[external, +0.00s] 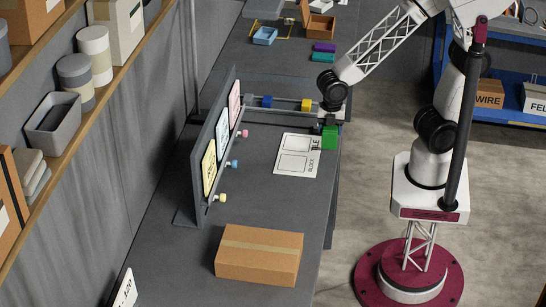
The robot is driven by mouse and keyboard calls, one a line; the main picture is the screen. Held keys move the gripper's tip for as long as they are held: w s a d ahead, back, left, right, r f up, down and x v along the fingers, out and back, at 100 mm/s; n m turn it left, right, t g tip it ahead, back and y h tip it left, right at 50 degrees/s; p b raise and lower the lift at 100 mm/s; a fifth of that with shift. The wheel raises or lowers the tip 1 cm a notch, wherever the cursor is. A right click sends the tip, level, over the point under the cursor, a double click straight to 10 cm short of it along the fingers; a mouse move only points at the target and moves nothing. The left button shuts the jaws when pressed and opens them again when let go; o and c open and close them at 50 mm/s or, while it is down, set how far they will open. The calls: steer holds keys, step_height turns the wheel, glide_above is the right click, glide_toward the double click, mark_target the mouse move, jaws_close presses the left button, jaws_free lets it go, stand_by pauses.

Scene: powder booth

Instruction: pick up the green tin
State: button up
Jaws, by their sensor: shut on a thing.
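The green tin (329,138) is a small green block-like shape at the right edge of the grey table, beside the white printed sheet. My gripper (328,124) is directly above it, pointing down and shut on its top. The fingers are small and partly dark in this view. I cannot tell whether the tin touches the table or hangs just above it.
A white sheet (298,156) with printed boxes lies left of the tin. A rail with a blue block (266,102) and a yellow block (306,105) runs behind. An upright grey panel with coloured cards (209,168) stands left. A cardboard box (259,255) sits in front.

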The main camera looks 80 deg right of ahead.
steer(key=s+d, duration=0.2)
steer(key=s, duration=0.4)
steer(key=shift+d+r, duration=0.3)
steer(key=shift+d, duration=0.05)
